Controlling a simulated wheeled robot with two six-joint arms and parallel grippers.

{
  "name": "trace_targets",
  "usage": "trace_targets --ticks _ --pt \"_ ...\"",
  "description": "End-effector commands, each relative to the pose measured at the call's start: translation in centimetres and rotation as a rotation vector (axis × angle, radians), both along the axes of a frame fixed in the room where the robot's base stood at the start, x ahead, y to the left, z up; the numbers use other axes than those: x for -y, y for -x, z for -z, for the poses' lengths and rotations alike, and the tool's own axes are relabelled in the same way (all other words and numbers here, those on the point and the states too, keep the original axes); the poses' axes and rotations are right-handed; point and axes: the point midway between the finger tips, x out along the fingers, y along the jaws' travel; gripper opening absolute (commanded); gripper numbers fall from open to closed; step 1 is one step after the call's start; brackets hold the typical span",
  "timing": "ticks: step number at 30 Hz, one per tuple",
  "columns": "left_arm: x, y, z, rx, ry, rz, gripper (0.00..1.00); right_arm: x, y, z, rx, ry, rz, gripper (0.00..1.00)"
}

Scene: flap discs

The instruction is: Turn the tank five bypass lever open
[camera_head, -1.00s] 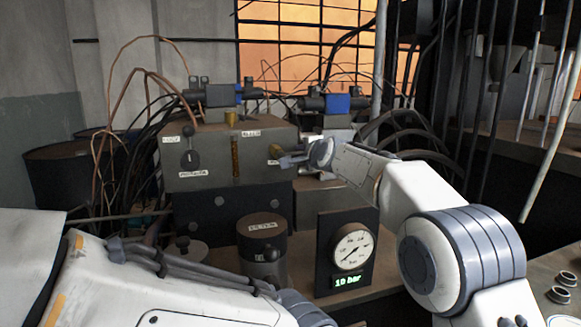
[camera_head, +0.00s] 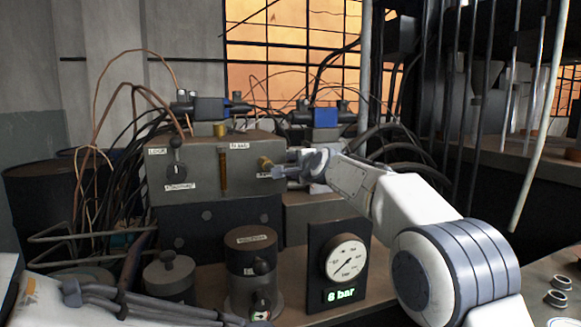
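On the front of a grey valve block (camera_head: 205,185) stands an upright black-knobbed lever (camera_head: 176,158), with small labels around it. A brass knob (camera_head: 265,163) sits at the block's right end. The fingers of my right gripper (camera_head: 284,170) are at this knob; their grip on it is too small to tell. The label print is too small to read surely, so I cannot tell which lever is tank five's bypass. My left arm crosses the lower left; its gripper is not in view.
A small lidded pot (camera_head: 168,276) is at the cylinder's left. Copper pipes and black hoses crowd the left and back. Several rings (camera_head: 558,290) lie at the lower right.

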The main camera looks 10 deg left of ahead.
Motion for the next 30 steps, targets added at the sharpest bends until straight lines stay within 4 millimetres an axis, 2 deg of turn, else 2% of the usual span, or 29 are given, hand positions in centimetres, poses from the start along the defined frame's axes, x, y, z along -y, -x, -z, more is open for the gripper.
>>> trace_targets --ticks 7,11,19,24,30 --pt "0.0 0.0 0.1 0.0 0.0 0.0 0.5 -0.3 0.2 -0.1 0.002 -0.001 -0.004 0.42" --pt "0.0 0.0 0.7 0.0 0.0 0.0 0.5 0.2 1.0 -0.2 0.004 -0.002 -0.004 0.42" --pt "0.0 0.0 2.8 0.0 0.0 0.0 0.5 2.5 4.9 -0.9 0.004 -0.001 -0.002 0.42" --pt "0.0 0.0 3.4 0.0 0.0 0.0 0.5 4.0 7.3 -1.6 0.003 -0.002 -0.001 0.42" --pt "0.0 0.0 3.7 0.0 0.0 0.0 0.5 4.8 8.8 -2.0 0.002 0.0 -0.001 0.42"
